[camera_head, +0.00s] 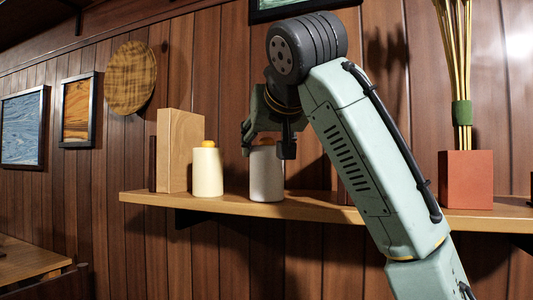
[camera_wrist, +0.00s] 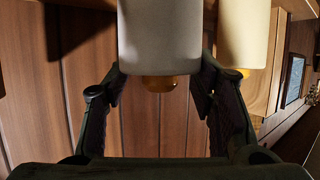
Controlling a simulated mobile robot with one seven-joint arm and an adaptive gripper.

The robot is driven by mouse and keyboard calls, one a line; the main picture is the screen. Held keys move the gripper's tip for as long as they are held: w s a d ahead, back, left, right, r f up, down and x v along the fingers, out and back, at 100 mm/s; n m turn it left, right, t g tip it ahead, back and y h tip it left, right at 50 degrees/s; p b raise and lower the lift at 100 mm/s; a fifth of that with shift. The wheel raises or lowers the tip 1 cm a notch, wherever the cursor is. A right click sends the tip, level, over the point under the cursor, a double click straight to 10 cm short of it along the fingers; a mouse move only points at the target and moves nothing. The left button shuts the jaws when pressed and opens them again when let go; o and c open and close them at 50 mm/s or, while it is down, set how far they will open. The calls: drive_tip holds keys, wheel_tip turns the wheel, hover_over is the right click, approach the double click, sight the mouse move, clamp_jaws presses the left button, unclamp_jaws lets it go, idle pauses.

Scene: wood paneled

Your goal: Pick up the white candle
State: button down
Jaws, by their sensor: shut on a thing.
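The white candle (camera_head: 266,178), greyish white with an orange top, is upright at the wooden shelf (camera_head: 321,208). I cannot tell whether its base touches the shelf. My gripper (camera_head: 267,146) reaches it from above, and its fingers are shut on the candle's upper part, one on each side. In the wrist view the white candle (camera_wrist: 160,40) appears upside down between the fingertips, its orange top towards the palm. A cream candle (camera_head: 207,174), also with an orange top, stands just left of it; it also shows in the wrist view (camera_wrist: 243,35).
A wooden block (camera_head: 180,150) stands left of the cream candle. A red pot (camera_head: 465,179) with tall sticks stands on the shelf at the right. Framed pictures (camera_head: 76,111) and a round woven plate (camera_head: 131,78) hang on the panelled wall behind.

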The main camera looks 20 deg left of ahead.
drive_tip(key=r, duration=0.3)
drive_tip(key=shift+s+d+r+p, duration=0.1)
drive_tip(key=shift+s+r+p, duration=0.2)
drive_tip(key=shift+s+p, duration=0.05)
drive_tip(key=s+d, duration=0.2)
drive_tip(key=s, duration=0.5)
drive_tip(key=s+d+r, duration=0.1)
drive_tip(key=s+d, duration=0.2)
drive_tip(key=s, duration=0.4)
drive_tip(key=shift+s+d+r+p, duration=0.15)
drive_tip(key=shift+s+d+p, duration=0.1)
drive_tip(key=shift+p, duration=0.15)
drive_tip(key=c, duration=1.3)
unclamp_jaws()
drive_tip(key=shift+w, duration=0.15)
drive_tip(key=c, duration=0.7)
